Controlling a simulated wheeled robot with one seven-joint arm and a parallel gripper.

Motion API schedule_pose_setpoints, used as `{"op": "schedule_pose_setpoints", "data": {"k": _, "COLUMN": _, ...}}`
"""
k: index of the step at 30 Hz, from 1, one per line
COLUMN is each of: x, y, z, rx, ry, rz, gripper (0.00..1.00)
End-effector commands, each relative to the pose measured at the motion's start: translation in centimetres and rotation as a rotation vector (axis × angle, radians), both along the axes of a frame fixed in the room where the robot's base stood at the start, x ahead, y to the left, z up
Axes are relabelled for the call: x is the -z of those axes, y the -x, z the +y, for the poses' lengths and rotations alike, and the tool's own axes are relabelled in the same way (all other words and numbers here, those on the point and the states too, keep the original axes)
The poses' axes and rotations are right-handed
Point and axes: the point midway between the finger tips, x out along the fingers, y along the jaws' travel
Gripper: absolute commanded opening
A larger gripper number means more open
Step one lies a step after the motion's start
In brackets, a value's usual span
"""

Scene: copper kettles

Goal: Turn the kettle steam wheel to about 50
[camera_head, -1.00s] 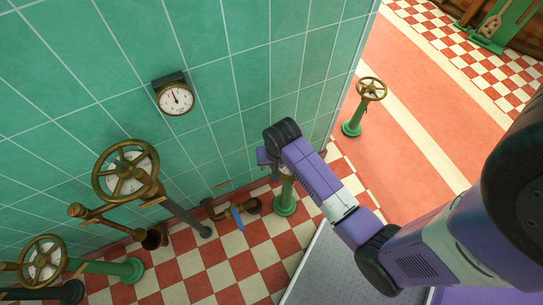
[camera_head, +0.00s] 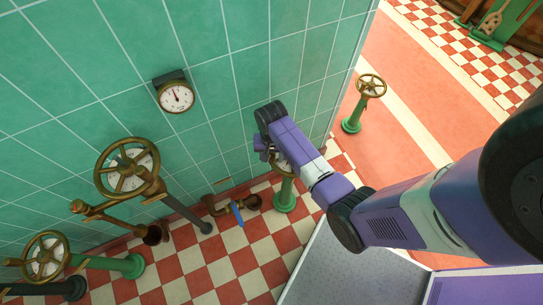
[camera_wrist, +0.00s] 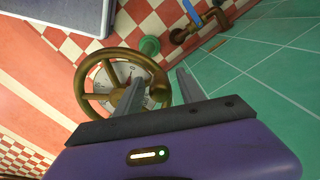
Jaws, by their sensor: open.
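A brass handwheel with a white numbered dial stands on a green post (camera_head: 285,196) near the wall's corner. In the wrist view this wheel (camera_wrist: 84,82) fills the middle, with several spokes and dial marks showing. My gripper (camera_wrist: 158,70) is open, its two grey fingers apart. One finger overlaps the wheel and the other lies off its right side; I cannot tell whether either touches it. In the head view my gripper (camera_head: 262,146) is over this wheel, and my arm hides most of it. The dial reading cannot be made out.
A round gauge (camera_head: 176,97) hangs on the green tiled wall. A large brass wheel (camera_head: 127,143) and a smaller one (camera_head: 27,241) are at left. Another wheel (camera_head: 371,85) stands on a green post at right. A pipe with a blue lever (camera_head: 238,215) is low by the wall.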

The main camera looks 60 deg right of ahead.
Motion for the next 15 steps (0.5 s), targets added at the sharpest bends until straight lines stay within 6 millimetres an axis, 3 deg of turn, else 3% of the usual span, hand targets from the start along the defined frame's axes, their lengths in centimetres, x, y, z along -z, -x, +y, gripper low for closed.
{"op": "schedule_pose_setpoints", "data": {"k": 9, "x": 0.27, "y": -0.02, "z": 0.00, "rx": 0.000, "ry": 0.001, "rz": 0.000, "gripper": 0.44}}
{"op": "schedule_pose_setpoints", "data": {"k": 15, "x": 0.26, "y": -0.02, "z": 0.00, "rx": -0.001, "ry": 0.001, "rz": 0.000, "gripper": 0.05}}
